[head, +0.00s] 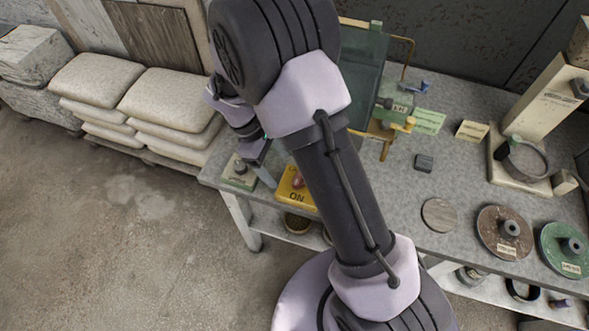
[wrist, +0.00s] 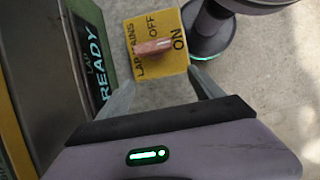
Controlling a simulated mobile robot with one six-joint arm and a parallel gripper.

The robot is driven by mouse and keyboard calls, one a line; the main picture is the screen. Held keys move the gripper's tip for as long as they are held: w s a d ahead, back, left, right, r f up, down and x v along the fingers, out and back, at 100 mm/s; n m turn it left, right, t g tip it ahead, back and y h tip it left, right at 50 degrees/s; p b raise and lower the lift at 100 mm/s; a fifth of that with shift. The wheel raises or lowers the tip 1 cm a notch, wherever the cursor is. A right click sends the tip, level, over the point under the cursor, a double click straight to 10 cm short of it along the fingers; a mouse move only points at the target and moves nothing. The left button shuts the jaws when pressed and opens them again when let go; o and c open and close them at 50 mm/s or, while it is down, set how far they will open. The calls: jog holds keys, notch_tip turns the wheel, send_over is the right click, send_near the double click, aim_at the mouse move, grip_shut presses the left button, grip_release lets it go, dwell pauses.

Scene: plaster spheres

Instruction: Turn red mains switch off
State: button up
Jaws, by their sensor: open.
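The red mains switch (wrist: 152,48) is a pinkish-red bar handle on a yellow plate (wrist: 165,66) marked LAP MAINS, OFF and ON. In the wrist view the handle lies across the plate, one end close to the word ON. In the head view the red handle (head: 298,180) and yellow plate (head: 285,189) sit at the bench's front edge, partly hidden by my arm. My gripper (wrist: 160,80) is open and empty. Its fingers point toward the plate, apart from the handle. In the head view my gripper (head: 267,176) is just left of the plate, partly hidden.
A green-framed panel (wrist: 86,48) reading LAP READY stands left of the plate in the wrist view.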

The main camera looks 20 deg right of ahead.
jog(key=s+d, duration=0.1)
jog(key=d, duration=0.1)
jog(key=s+d+b, duration=0.1)
jog(key=s+d, duration=0.1)
jog(key=shift+f, duration=0.1)
jog(key=shift+s+d+f+b, duration=0.1)
jog(key=shift+d+f+b, duration=0.1)
jog(key=shift+d+b, duration=0.1)
jog(key=shift+f, duration=0.25)
jog(key=c, duration=1.4)
